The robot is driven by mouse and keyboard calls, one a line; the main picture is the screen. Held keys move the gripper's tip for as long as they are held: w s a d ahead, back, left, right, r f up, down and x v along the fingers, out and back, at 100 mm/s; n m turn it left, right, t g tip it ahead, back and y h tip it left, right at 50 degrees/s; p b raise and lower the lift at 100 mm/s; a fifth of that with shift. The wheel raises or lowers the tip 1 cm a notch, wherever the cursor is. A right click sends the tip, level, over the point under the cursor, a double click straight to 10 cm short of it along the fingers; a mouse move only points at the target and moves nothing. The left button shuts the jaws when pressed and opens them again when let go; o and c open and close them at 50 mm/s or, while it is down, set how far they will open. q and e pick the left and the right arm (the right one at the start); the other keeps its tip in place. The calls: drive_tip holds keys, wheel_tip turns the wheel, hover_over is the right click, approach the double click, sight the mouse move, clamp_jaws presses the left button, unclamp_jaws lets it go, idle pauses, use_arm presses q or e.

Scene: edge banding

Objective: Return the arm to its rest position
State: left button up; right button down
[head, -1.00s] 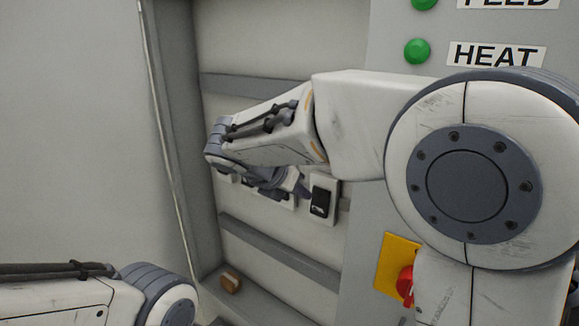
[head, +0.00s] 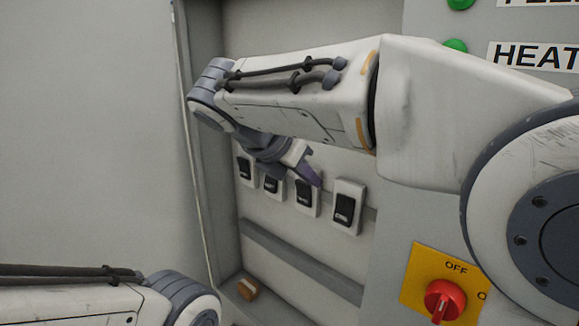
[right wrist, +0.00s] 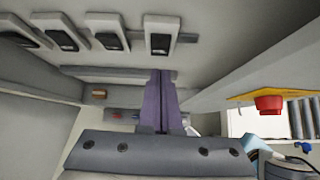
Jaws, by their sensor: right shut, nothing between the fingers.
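My right arm reaches across the head view from the right, in front of an open grey cabinet (head: 285,290). My right gripper (head: 312,178) is shut and empty, just in front of a row of breaker switches (head: 305,198) and partly hiding them.
A red rotary switch (head: 445,300) on a yellow plate sits on the cabinet front at the lower right. Green buttons (head: 457,46) and a HEAT label (head: 535,57) are above it. A small brown-and-white block (head: 247,289) lies on the cabinet floor. The cabinet's left edge (head: 192,150) stands close to my right arm.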

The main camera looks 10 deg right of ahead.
drive_tip(key=s+a+f+m+g+y+b, duration=0.2)
drive_tip(key=s+f+m+g+y, duration=0.1)
drive_tip(key=s+f+m, duration=0.6)
drive_tip(key=s+a+f+m+g+y+b, duration=0.3)
drive_tip(key=s+f+m, duration=0.6)
drive_tip(key=s+f, duration=0.6)
wheel_tip(320, 180, down, 5)
drive_tip(key=shift+s+a+r+m+y, duration=0.1)
drive_tip(key=shift+s+a+m+y, duration=0.2)
drive_tip(key=shift+y, duration=0.7)
